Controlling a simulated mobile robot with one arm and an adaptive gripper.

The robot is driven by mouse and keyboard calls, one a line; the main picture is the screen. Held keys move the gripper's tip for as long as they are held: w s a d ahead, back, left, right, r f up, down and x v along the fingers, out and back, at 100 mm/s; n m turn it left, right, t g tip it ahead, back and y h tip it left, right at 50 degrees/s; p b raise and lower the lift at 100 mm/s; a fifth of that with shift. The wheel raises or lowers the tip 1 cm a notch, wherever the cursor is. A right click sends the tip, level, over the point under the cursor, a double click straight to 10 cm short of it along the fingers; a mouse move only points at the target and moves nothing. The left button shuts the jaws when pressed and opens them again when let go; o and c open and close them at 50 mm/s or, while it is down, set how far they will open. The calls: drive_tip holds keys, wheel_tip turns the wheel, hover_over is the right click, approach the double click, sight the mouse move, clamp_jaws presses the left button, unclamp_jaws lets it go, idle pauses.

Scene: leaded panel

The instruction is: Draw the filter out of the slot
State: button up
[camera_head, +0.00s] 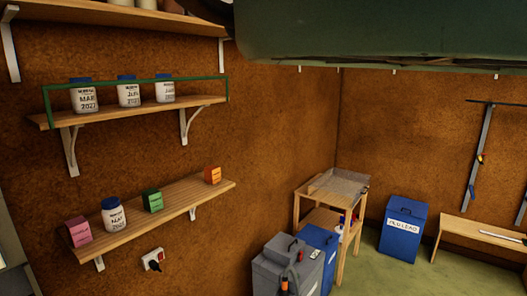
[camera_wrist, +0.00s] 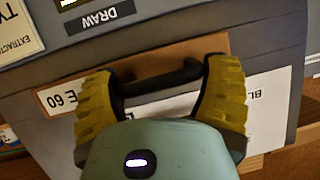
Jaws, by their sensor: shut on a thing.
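In the wrist view, the filter (camera_wrist: 205,47) shows as a brown strip in the front of a grey unit (camera_wrist: 265,45), with a white label ending in "E 60" on its left part. A black bar handle (camera_wrist: 158,84) stands out from the filter's front. My gripper (camera_wrist: 160,92) is shut on this handle, with one yellow ribbed finger at each end of it. The slot's edges are partly hidden by my fingers, and I cannot tell how far the filter sits inside. My gripper does not show in the head view.
An upside-down "DRAW" label (camera_wrist: 100,17) is above the filter in the wrist view. In the head view, grey and blue boxes stand by a wooden stand (camera_head: 321,215). A blue bin (camera_head: 403,230) and a bench (camera_head: 480,232) are right. Shelves with jars line the left wall.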

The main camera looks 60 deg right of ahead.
drive_tip(key=shift+s+a, duration=0.15)
drive_tip(key=shift+s, duration=1.2)
drive_tip(key=o, duration=1.2)
drive_tip(key=shift+c, duration=0.2)
wheel_tip(320, 180, up, 10)
